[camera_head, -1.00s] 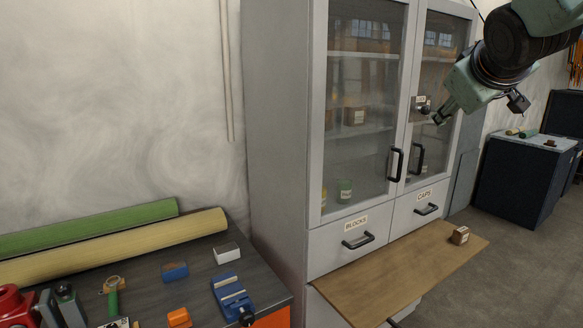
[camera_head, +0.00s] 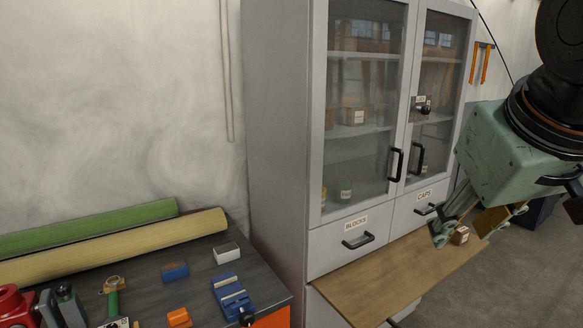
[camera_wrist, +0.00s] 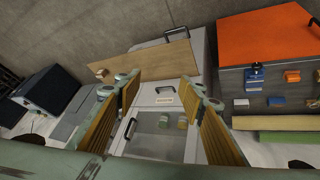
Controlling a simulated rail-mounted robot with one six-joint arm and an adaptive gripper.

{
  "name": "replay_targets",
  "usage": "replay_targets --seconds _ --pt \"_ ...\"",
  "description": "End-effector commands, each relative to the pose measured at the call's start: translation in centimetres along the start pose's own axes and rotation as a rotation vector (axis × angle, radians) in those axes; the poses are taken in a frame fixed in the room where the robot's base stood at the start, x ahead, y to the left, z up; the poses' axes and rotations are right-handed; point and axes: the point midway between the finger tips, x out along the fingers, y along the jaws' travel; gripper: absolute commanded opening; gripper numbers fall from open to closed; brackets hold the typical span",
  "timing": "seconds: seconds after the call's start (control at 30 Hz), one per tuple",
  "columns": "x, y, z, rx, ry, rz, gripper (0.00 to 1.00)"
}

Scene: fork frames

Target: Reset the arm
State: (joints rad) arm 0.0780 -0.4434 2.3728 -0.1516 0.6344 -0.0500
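My gripper (camera_head: 462,222) hangs at the right of the head view, in front of the cabinet's right side and the pull-out wooden board. In the wrist view my gripper (camera_wrist: 163,88) has its two fingers wide apart, with nothing between them. The grey cabinet (camera_head: 275,120) has two closed glass doors with black handles. Its drawers labelled BLOCKS (camera_head: 340,243) and CAPS (camera_head: 405,215) look shut. A small brown box (camera_head: 460,235) sits on the board (camera_head: 400,280), just beside the fingers in the picture. I cannot tell how far apart they are in depth.
A dark workbench (camera_head: 205,265) at lower left holds a blue vise (camera_head: 233,298), small blocks, tools, and green (camera_head: 90,228) and yellow rolls (camera_head: 120,247). Behind my arm a dark cabinet is partly hidden. Open floor (camera_head: 510,290) lies at lower right.

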Motion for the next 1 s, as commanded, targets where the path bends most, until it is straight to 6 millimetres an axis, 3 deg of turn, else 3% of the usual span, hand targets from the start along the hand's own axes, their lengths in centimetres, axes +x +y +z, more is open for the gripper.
replay_targets --seconds 0.3,0.5,0.67,1.0 --pt "-2.3 -4.9 10.5 0.061 -0.144 -0.093 0.37" --pt "-3.3 -6.8 14.7 0.084 -0.204 -0.132 0.37" --pt "-3.6 -7.4 16.0 0.089 -0.225 -0.143 0.37" --pt "-3.6 -7.4 16.1 0.09 -0.226 -0.143 0.37"
